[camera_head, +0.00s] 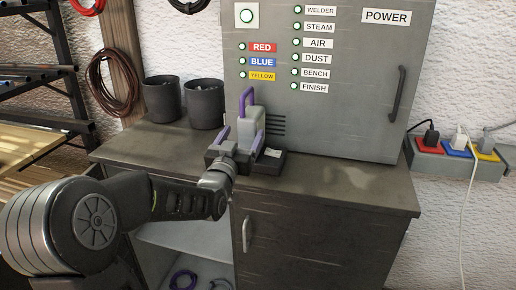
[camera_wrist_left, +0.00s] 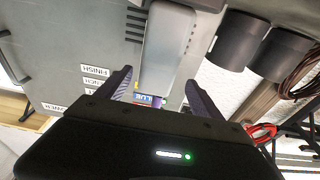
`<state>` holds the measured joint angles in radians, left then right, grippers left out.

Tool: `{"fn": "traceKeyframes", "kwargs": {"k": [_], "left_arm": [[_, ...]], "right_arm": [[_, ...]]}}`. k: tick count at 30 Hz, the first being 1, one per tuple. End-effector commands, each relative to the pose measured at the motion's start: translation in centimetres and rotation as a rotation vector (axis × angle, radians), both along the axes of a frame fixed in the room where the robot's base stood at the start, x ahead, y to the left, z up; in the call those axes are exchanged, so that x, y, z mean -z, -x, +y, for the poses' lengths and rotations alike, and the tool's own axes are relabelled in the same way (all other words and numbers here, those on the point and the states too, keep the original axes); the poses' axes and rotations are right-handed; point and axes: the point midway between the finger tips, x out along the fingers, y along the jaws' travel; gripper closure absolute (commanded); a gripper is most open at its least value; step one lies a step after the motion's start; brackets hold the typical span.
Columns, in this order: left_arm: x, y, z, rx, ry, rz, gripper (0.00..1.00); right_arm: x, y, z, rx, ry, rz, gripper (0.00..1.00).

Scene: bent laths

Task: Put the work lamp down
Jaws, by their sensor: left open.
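The work lamp (camera_head: 250,114) looks like a light grey upright block with a purple handle, on the cabinet top in front of the grey panel. It also shows in the left wrist view as a pale grey block (camera_wrist_left: 168,45). My left gripper (camera_head: 241,134) is open, with its purple-lined fingers on either side of the lamp. In the left wrist view the fingers stand apart with visible gaps to the lamp. The lamp's lower end is hidden behind my gripper. My right gripper is not in view.
A dark low block (camera_head: 272,161) sits beside my gripper on the cabinet top (camera_head: 350,187), which is clear to the right. Two dark pots (camera_head: 206,104) stand left. The grey panel (camera_head: 340,120) rises behind, with labelled lights. A socket strip (camera_head: 428,160) with plugs is at right.

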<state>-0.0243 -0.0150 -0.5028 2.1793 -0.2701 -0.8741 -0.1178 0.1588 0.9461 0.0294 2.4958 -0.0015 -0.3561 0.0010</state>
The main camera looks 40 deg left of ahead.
Motion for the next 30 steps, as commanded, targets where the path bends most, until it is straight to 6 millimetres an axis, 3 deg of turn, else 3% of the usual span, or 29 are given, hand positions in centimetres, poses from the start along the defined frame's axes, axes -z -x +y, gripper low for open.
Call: {"fn": "traceKeyframes", "kwargs": {"k": [7, 20, 30], "left_arm": [[-0.4, -2.2, 0.7, 0.001, 0.000, 0.002, 0.24], [-0.6, -3.0, 0.9, 0.001, -0.001, 0.003, 0.24], [-1.1, -7.0, 2.0, 0.002, -0.001, 0.003, 0.24]], "right_arm": [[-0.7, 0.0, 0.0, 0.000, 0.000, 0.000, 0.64], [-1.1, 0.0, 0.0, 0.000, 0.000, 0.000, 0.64], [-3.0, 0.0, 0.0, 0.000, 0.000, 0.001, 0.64]]}}
